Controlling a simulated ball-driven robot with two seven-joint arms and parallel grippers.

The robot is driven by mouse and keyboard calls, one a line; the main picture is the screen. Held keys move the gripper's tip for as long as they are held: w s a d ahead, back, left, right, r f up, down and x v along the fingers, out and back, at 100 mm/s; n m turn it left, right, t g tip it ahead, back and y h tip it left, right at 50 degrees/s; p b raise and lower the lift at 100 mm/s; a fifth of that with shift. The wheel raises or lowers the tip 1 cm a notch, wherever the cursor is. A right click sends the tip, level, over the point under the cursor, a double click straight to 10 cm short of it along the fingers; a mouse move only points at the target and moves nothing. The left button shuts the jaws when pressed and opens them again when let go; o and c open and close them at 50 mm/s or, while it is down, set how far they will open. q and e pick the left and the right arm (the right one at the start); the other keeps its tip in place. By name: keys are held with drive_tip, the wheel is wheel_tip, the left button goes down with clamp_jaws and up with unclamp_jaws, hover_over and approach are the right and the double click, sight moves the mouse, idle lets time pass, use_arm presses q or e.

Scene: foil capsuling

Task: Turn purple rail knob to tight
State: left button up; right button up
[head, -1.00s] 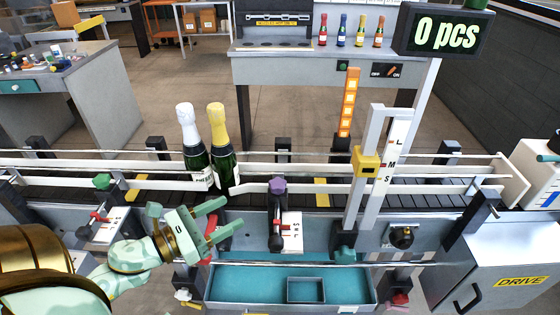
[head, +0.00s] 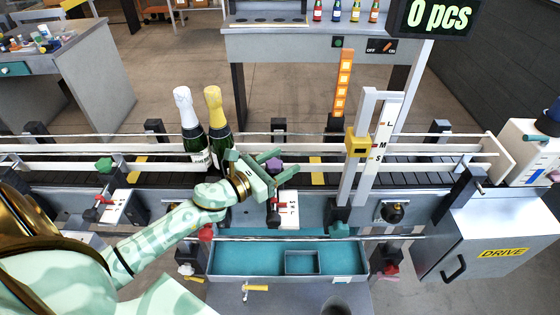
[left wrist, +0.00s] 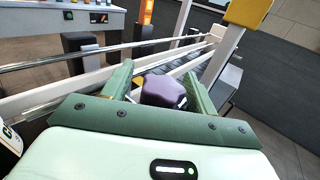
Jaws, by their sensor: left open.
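The purple rail knob (head: 274,166) sits on top of a black post at the front rail of the conveyor. My left gripper (head: 277,163) is open at the knob, with its fingers reaching toward it from the left. In the left wrist view the purple knob (left wrist: 164,91) shows between the two open green fingers (left wrist: 160,88); I cannot tell whether either finger touches it. A white scale plate (head: 288,208) with a red pointer stands below the knob. My right gripper is not in view.
Two bottles, one white-topped (head: 190,125) and one yellow-topped (head: 218,125), stand on the conveyor just left of my gripper. A green knob (head: 104,165) is farther left. A white post with a yellow block (head: 357,143) stands to the right. A teal tray (head: 240,258) lies below.

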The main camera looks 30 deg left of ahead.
use_arm(q)
drive_tip(key=c, duration=1)
drive_tip(key=shift+d+f+m+g+h+b, duration=0.1)
drive_tip(key=shift+f+m+g+h+b, duration=0.2)
drive_tip(key=shift+m+h+b, duration=0.35)
drive_tip(key=m+g+h+b, duration=0.1)
drive_tip(key=b, duration=0.1)
drive_tip(key=m+g+h+b, duration=0.1)
drive_tip(key=h+b, duration=0.1)
drive_tip(key=b, duration=0.1)
drive_tip(key=m+g+h+b, duration=0.2)
drive_tip(key=b, duration=0.1)
drive_tip(key=shift+s+d+h, duration=0.2)
drive_tip(key=shift+d+h, duration=0.05)
drive_tip(key=shift+s+m+g+h+b, duration=0.1)
drive_tip(key=shift+m+g+h+b, duration=0.3)
drive_tip(key=shift+b, duration=0.4)
drive_tip(key=shift+d+r, duration=0.1)
drive_tip(key=shift+r, duration=0.15)
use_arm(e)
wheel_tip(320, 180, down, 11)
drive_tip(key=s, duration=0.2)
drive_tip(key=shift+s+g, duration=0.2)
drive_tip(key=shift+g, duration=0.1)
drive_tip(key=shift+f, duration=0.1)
use_arm(q)
drive_tip(key=o, duration=1)
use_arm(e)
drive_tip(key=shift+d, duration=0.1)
